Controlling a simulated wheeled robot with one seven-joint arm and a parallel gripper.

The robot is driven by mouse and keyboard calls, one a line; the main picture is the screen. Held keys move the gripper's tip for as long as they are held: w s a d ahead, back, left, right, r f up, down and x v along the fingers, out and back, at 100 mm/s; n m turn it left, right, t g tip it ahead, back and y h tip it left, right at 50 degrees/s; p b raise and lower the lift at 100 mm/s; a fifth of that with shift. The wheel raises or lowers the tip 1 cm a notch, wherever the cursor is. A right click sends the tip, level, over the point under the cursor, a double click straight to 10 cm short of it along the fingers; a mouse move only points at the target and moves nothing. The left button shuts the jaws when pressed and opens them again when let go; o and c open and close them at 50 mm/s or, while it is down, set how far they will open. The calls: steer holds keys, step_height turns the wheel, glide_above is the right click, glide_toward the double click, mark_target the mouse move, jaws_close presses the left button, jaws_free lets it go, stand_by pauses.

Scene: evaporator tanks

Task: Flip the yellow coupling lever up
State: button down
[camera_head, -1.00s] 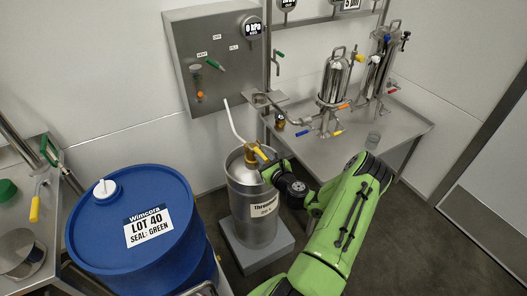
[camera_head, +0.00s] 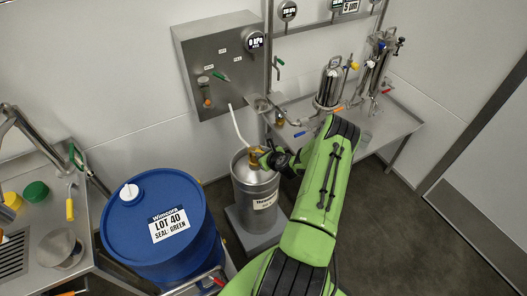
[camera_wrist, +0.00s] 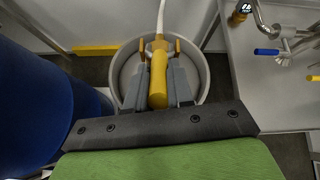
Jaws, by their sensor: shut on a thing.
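The yellow coupling lever (camera_wrist: 158,76) sits at the top of the steel keg (camera_head: 252,190), in line with a white hose (camera_wrist: 160,18). My gripper (camera_wrist: 158,88) is shut on the lever, with a grey finger on each side of it in the wrist view. In the head view my gripper (camera_head: 268,160) is at the keg's top from the right, and my arm hides part of the lever. The lever's exact tilt is hard to tell.
A blue drum (camera_head: 150,235) stands left of the keg. A steel bench (camera_head: 385,125) with filter housings is behind right, and a grey wall panel (camera_head: 220,70) is behind the keg. A sink counter (camera_head: 40,225) is at far left. Open floor lies at right.

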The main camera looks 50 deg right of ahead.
stand_by(0.4)
steer(key=c, duration=1)
jaws_free()
steer(key=v, duration=1.5)
steer(key=shift+s+r, duration=0.25)
steer(key=shift+a, duration=0.1)
